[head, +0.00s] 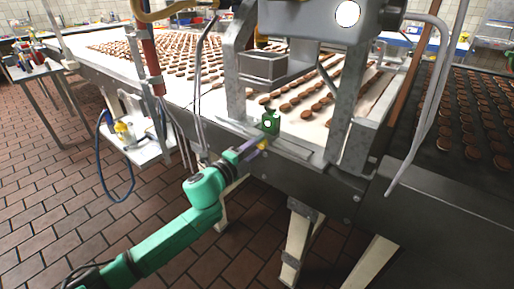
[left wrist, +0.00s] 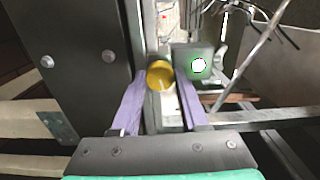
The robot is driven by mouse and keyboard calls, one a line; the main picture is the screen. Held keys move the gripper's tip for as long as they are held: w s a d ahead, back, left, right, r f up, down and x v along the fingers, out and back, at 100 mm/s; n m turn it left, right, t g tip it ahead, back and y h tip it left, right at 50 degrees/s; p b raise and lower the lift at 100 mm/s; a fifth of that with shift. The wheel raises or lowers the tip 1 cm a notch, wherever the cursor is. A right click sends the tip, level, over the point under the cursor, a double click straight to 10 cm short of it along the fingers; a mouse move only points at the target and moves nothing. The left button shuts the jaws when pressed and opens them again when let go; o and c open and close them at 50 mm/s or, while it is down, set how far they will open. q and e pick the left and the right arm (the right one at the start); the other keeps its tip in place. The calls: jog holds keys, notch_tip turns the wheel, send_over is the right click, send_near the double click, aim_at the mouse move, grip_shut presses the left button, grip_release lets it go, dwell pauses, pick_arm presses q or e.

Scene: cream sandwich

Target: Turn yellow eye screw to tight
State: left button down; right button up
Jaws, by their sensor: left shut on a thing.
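The yellow eye screw (left wrist: 160,75) shows in the left wrist view as a round yellow head between the tips of two purple fingers. In the head view a small bit of it (head: 263,144) shows at the edge of the conveyor machine. My left gripper (head: 250,148) reaches in from the lower left and is shut on the eye screw; it also shows in the left wrist view (left wrist: 162,88). The screw's shaft is hidden, so I cannot tell how tight it is. My right gripper is in neither view.
The metal machine frame (head: 357,125) rises to the right. A conveyor (head: 120,65) with rows of brown biscuits lies behind. A small side platform (head: 145,150) stands left. Brick floor is open at lower left.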

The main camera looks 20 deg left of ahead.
pick_arm(q)
jog(key=shift+m, duration=1.2)
jog(key=shift+c, duration=2.1)
grip_release()
jog(key=b+v, duration=0.3)
jog(key=v, duration=1.1)
jog(key=shift+s, duration=0.25)
